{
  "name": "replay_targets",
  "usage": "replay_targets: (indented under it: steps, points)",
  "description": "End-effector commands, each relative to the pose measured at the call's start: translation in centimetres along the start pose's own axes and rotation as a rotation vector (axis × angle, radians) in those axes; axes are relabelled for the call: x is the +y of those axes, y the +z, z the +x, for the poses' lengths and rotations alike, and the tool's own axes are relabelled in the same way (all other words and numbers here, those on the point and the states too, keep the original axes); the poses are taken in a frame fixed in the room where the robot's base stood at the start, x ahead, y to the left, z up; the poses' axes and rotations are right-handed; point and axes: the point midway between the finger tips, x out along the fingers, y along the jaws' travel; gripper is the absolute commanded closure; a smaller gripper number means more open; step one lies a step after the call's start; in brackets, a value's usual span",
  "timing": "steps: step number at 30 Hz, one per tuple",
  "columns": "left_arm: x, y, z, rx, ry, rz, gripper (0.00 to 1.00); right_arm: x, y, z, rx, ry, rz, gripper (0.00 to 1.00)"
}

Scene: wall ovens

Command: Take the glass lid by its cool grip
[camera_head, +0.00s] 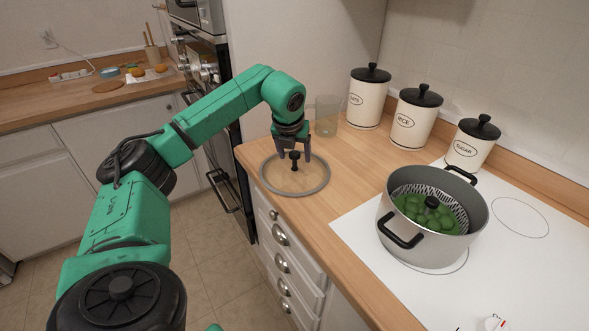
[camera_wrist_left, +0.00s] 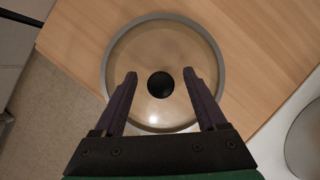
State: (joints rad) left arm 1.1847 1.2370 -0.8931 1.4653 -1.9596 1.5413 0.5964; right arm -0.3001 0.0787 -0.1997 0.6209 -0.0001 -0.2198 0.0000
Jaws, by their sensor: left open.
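The glass lid (camera_head: 314,191) lies flat on the wooden counter near its front left corner, with a grey rim and a black knob (camera_head: 294,160) upright at its centre. The lid's rim (camera_wrist_left: 108,62) and round knob (camera_wrist_left: 160,85) also show in the left wrist view. My left gripper (camera_head: 294,157) points down over the lid. It is open, its two fingers (camera_wrist_left: 160,78) on either side of the knob with a gap on each side. I cannot tell whether the fingertips touch the glass. My right gripper is not in view.
A grey pot (camera_head: 425,249) with green food in a steamer insert stands on the white hob (camera_head: 520,280), right of the lid. A clear glass (camera_head: 327,116) and canisters labelled rice (camera_head: 413,118) and sugar (camera_head: 472,145) stand behind. The counter edge and drawers lie in front.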

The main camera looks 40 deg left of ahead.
Motion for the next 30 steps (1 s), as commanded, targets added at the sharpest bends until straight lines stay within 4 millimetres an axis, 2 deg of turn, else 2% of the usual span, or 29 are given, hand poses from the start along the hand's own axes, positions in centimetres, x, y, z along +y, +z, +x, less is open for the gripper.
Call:
replay_targets:
  steps: [1, 5, 6, 7, 30]
  points:
    - [-0.02, 0.00, -0.01, 0.000, 0.000, 0.000, 0.26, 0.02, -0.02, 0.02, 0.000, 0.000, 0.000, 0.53]
    - [-0.03, 0.00, -0.04, 0.000, 0.000, 0.000, 0.76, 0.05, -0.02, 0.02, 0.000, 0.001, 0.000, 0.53]
    - [-0.03, 0.00, -0.05, 0.000, 0.000, 0.000, 0.91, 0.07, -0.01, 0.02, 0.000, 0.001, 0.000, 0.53]
    - [-0.03, 0.01, -0.05, 0.000, 0.000, 0.000, 1.00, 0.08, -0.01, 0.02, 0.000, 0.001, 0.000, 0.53]
    - [-0.02, 0.02, -0.09, -0.001, -0.001, 0.000, 1.00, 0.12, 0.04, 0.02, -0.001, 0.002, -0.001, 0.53]
